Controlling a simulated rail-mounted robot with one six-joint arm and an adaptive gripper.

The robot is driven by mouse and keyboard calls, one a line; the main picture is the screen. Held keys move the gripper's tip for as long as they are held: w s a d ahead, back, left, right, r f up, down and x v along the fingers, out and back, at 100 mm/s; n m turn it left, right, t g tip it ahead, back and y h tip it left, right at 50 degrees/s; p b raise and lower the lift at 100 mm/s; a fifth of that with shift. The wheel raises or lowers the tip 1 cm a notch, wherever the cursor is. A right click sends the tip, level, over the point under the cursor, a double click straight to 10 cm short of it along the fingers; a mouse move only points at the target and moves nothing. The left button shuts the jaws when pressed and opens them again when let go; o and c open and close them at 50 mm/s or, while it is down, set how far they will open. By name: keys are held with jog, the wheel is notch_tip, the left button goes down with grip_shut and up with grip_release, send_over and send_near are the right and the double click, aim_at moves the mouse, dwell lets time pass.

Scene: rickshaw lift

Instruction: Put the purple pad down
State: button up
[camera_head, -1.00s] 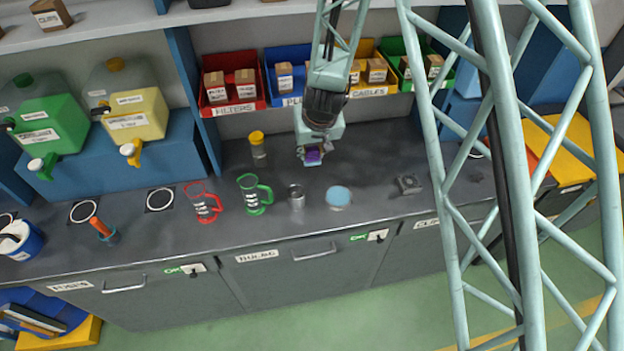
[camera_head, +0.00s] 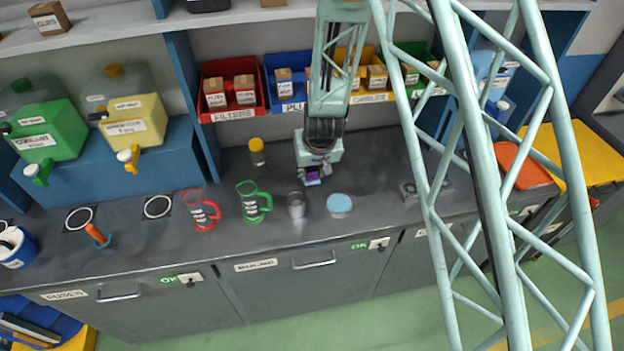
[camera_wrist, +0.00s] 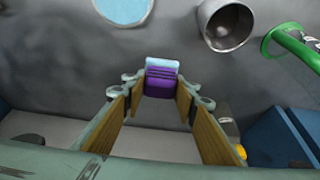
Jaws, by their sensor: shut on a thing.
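The purple pad (camera_head: 312,175) is held at the tip of my gripper (camera_head: 314,172), above the dark grey worktop (camera_head: 225,222) and behind the metal cup and the light blue disc. In the wrist view the pad (camera_wrist: 160,84) is a small purple block with a light blue edge, pinched between the fingertips of my gripper (camera_wrist: 161,90). The fingers are shut on it. I cannot tell how far the pad is above the worktop.
A metal cup (camera_head: 296,205), a light blue round disc (camera_head: 339,204), a green jug (camera_head: 250,203) and a red jug (camera_head: 196,210) stand near the front edge. A yellow-capped jar (camera_head: 257,152) stands behind.

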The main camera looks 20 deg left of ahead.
aim_at(312, 179)
jog(key=shift+f, duration=1.9)
jog(key=shift+f, duration=0.15)
jog(key=o, duration=0.8)
jog(key=shift+r, duration=0.2)
jog(key=shift+v, duration=2.5)
jog(key=v, duration=0.7)
